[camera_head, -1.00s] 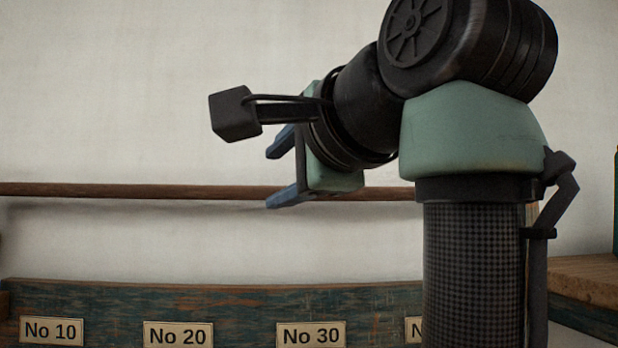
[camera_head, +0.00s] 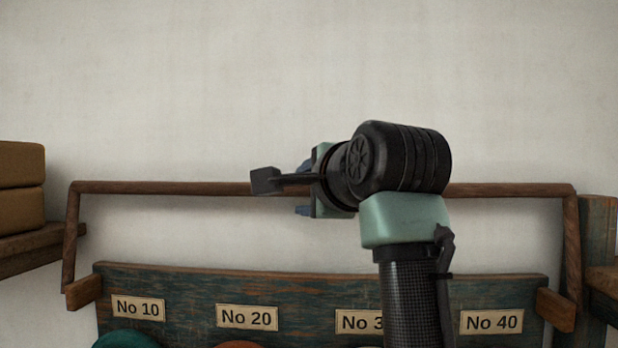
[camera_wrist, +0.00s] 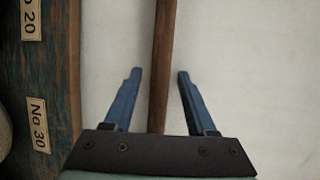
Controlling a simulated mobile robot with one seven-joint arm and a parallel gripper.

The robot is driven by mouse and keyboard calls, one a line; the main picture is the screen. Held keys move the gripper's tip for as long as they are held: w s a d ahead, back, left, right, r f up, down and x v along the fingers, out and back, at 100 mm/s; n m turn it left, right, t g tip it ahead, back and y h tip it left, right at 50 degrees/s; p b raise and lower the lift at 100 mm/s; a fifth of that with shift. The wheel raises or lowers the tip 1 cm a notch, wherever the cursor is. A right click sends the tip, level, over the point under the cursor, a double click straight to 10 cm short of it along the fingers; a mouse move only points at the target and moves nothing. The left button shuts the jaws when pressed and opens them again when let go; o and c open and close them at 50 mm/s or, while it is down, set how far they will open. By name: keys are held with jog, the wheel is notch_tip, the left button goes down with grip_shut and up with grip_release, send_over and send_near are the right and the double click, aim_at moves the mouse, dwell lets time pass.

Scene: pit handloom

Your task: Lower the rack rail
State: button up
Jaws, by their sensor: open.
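The rack rail (camera_head: 200,188) is a brown wooden bar. It runs level across the wall above the rack board (camera_head: 200,281), with a side arm going down at each end to a wooden block. My gripper (camera_head: 303,188) is at the middle of the rail, with one blue finger above it and one below. In the wrist view my gripper (camera_wrist: 158,75) is open, and the rail (camera_wrist: 163,50) passes between the two fingers with a gap on each side. My arm hides part of the rail right of the gripper.
The board carries labels, No 10 (camera_head: 138,307) to No 40 (camera_head: 492,322), with coloured round things partly visible below. Stacked tan boxes (camera_head: 20,178) stand on a shelf (camera_head: 40,250) at left. A wooden post (camera_head: 598,240) stands at right. The wall above the rail is clear.

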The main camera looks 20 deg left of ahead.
jog(key=shift+f, duration=0.1)
jog(key=shift+c, duration=0.2)
grip_shut()
dwell(1.2)
